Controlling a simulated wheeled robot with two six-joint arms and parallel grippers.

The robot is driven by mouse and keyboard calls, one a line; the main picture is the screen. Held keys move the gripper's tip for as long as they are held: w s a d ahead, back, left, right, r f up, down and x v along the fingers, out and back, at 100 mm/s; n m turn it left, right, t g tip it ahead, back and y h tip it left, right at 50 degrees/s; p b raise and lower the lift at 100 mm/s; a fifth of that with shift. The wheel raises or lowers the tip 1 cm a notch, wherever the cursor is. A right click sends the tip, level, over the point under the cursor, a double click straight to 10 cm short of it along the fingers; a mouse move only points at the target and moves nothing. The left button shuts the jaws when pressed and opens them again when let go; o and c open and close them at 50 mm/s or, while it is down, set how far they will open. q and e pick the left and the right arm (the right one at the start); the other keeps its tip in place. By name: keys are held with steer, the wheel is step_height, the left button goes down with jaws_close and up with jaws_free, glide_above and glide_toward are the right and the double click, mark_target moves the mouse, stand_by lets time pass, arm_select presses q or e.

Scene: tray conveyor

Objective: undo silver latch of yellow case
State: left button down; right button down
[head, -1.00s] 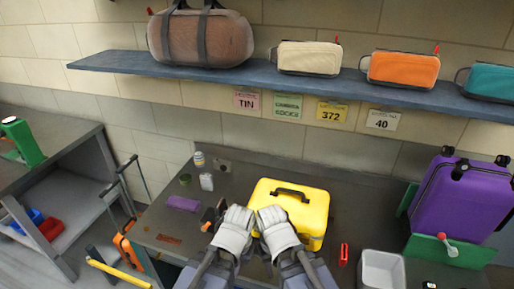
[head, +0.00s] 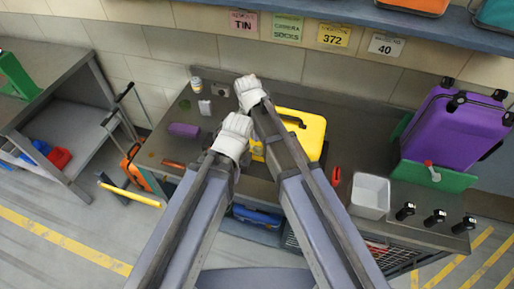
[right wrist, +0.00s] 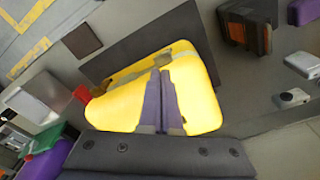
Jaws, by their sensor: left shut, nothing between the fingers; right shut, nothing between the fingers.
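The yellow case (head: 312,125) stands on the grey bench with its lid shut; it also shows in the right wrist view (right wrist: 205,100). My arms hide its left and front parts in the head view. My right gripper (head: 250,92) is shut and empty, over the case's back left corner. In the right wrist view its fingers (right wrist: 164,74) lie across the yellow case; I cannot tell whether they touch it. My left gripper (head: 232,140) is shut and empty, lower and just left of the case. I cannot make out the silver latch for sure.
A red object (head: 336,177) and a white bin (head: 370,190) stand right of the case. A purple suitcase (head: 455,130) is farther right by a green panel. A purple block (head: 184,130) and small containers lie on the bench's left. The shelf (head: 420,20) overhangs behind.

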mark_target(256, 150)
steer(key=shift+w+a, duration=0.15)
steer(key=shift+w, duration=0.05)
steer(key=shift+f, duration=0.1)
steer(key=f+b, duration=0.6)
steer(key=b, duration=0.1)
steer(key=shift+w+d+f, duration=0.15)
steer(key=shift+d+f, duration=0.15)
steer(key=shift+f, duration=0.1)
